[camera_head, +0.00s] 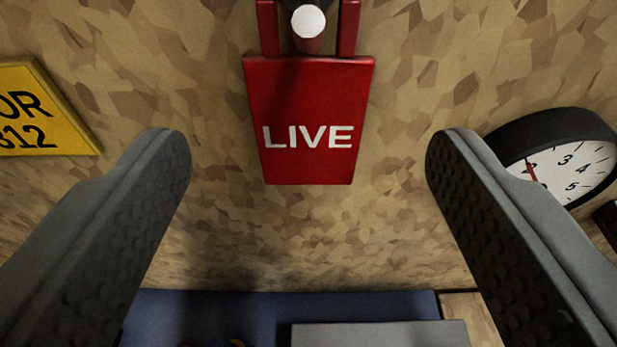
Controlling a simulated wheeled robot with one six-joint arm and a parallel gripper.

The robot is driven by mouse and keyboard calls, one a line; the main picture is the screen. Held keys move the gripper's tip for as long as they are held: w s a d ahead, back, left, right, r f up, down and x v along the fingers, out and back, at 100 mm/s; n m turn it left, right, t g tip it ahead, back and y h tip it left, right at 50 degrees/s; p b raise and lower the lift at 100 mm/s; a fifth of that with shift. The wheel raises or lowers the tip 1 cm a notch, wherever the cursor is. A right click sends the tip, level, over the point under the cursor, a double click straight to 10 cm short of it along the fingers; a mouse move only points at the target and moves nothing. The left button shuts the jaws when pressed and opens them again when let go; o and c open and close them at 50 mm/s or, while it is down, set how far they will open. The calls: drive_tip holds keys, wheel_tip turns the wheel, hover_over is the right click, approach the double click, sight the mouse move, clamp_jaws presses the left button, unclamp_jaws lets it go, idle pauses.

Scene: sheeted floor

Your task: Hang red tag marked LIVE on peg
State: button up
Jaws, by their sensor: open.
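The red tag marked LIVE (310,105) hangs upright against the chipboard wall at the top middle of the view. Its two red side arms rise on either side of a peg (309,22) with a white round end. The top of the tag's loop is cut off by the frame edge. My gripper (309,160) is open, with its two grey ridged fingers spread wide to the left and right of the tag. Neither finger touches the tag, and clear space shows between it and each finger.
A yellow sign (45,108) with black lettering is on the wall at left. A round black-rimmed dial (565,155) is at right, partly behind the right finger. Below are a dark blue surface (210,315) and a grey flat-topped thing (380,335).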

drive_tip(key=s+f, duration=0.3)
drive_tip(key=s, duration=2.8)
drive_tip(key=s+f+t, duration=0.1)
drive_tip(key=s+f, duration=1.4)
drive_tip(key=s, duration=0.3)
drive_tip(key=shift+s+f+t, duration=0.2)
drive_tip(key=shift+f+t, duration=0.2)
idle(2.7)
